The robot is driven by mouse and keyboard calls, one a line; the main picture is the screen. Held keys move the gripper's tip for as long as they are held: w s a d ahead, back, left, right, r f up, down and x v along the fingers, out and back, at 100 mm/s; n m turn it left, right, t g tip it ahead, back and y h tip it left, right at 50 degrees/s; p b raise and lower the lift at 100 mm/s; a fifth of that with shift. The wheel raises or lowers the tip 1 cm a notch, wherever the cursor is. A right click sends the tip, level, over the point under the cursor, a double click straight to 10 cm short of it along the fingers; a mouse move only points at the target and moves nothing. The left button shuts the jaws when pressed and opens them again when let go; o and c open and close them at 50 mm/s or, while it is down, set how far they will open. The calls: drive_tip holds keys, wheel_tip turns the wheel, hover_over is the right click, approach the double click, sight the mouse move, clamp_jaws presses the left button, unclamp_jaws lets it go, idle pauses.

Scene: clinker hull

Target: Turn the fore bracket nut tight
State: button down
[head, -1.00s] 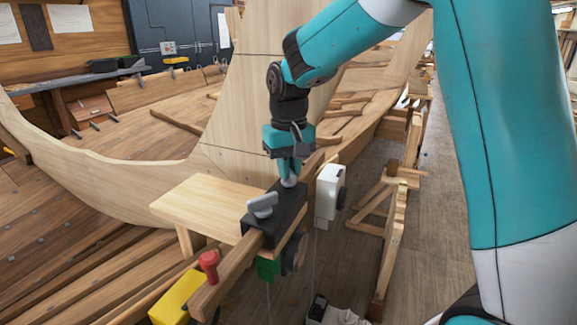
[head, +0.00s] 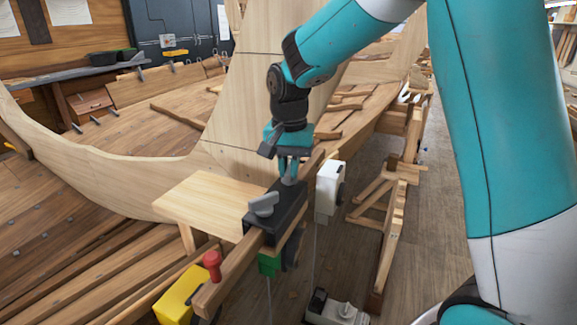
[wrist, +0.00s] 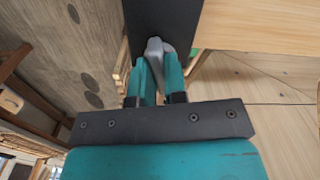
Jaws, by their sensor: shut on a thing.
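A black bracket (head: 284,212) sits over the wooden rail below my arm. A grey wing nut (head: 263,204) stands free on its near end. A second grey nut (head: 289,182) is at the far end, mostly hidden by my fingers. My gripper (head: 289,170) points down and is shut on this second nut. In the wrist view, the held nut (wrist: 155,46) shows between my two teal fingers (wrist: 155,75), against the black bracket (wrist: 158,14). Its base is hidden there.
A pale wooden board (head: 205,200) lies left of the bracket. A white box (head: 328,190) hangs on the rail's right side. A red knob (head: 212,262) and a yellow block (head: 182,295) are at the rail's near end. The hull planking (head: 130,180) fills the left.

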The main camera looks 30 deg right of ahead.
drive_tip(key=shift+r, duration=0.1)
idle(0.3)
drive_tip(key=c, duration=1.2)
unclamp_jaws()
drive_tip(key=shift+o, duration=0.2)
wheel_tip(320, 180, up, 17)
drive_tip(key=b, duration=0.1)
drive_tip(key=shift+r+b, duration=0.15)
drive_tip(key=shift+b, duration=0.15)
